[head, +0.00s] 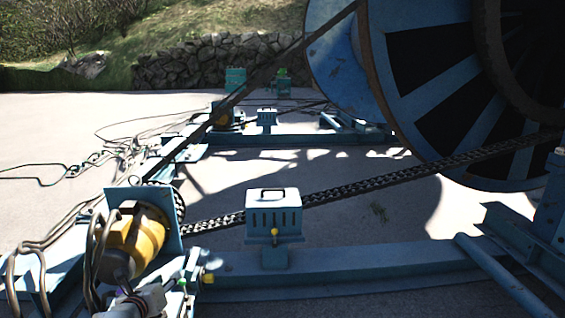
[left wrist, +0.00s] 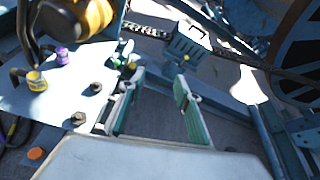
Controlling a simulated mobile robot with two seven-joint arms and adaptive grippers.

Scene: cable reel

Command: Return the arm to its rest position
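My left gripper (head: 182,284) is low in the head view, beside the yellow motor (head: 138,240) and partly hidden behind its own wrist. In the left wrist view my left gripper (left wrist: 158,82) has its two green-padded fingers apart, with nothing between them. The yellow motor (left wrist: 90,14) is at the upper left of that view, close to the left finger. A pale plate (left wrist: 50,95) with bolts and levers with yellow and purple collars lies left of the fingers. My right gripper is in neither view.
A vented blue box (head: 273,215) stands on the blue frame beam (head: 350,264). A chain (head: 350,188) runs from the motor to the large cable reel (head: 440,95). Loose cables (head: 70,172) lie at left. Open concrete (head: 50,115) extends behind them.

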